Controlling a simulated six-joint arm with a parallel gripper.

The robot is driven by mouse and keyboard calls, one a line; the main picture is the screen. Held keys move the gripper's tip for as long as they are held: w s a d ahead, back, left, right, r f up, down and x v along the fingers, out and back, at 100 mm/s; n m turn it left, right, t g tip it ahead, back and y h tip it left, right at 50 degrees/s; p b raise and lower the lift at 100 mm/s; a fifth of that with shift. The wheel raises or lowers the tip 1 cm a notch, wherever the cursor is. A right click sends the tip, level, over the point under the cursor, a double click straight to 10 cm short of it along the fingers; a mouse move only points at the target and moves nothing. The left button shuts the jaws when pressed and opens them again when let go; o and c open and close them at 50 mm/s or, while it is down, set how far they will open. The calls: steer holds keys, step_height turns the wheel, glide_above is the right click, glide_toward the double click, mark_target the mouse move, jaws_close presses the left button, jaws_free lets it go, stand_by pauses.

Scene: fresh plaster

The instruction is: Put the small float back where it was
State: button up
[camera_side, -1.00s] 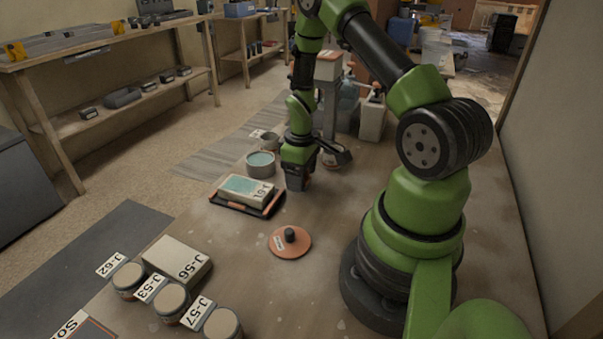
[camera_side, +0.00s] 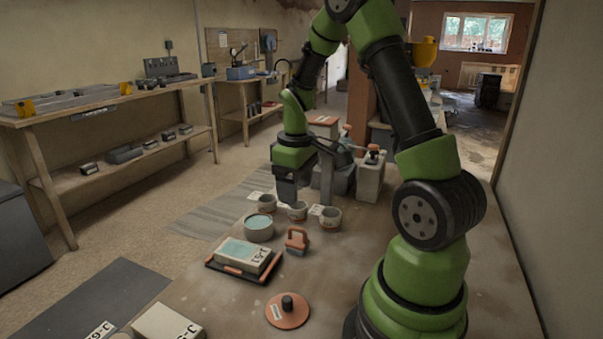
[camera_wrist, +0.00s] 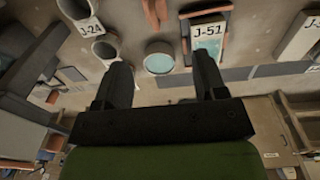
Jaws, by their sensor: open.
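A small orange-handled block (camera_side: 297,240), which looks like a small float, stands on the bench right of the tray; its orange handle also shows at the top of the wrist view (camera_wrist: 155,12). A round orange disc with a black knob (camera_side: 287,312), possibly another float, lies flat nearer the camera. My gripper (camera_side: 287,192) is raised above the bench, beyond the orange-handled block. In the wrist view its fingers (camera_wrist: 162,70) are apart with nothing between them.
A black tray (camera_side: 215,265) holds a block marked J-51 (camera_side: 243,254). A teal-filled tub (camera_side: 258,229) and three grey pots (camera_side: 297,211) stand behind it. Bottles and boxes (camera_side: 370,177) crowd the back. The bench right of the disc is clear.

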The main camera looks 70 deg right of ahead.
steer(key=s+a+r+m+t, duration=0.2)
steer(key=a+r+t, duration=0.2)
steer(key=a+r, duration=0.75)
steer(key=s+a+r+m+t+y, duration=0.1)
steer(key=s+a+r+t+y, duration=0.1)
steer(key=s+a+r, duration=0.2)
steer(key=s+a, duration=0.3)
steer(key=s, duration=0.1)
steer(key=shift+a+r+m+t, duration=0.3)
steer(key=shift+a+m+t, duration=0.05)
steer(key=shift+m+t, duration=0.05)
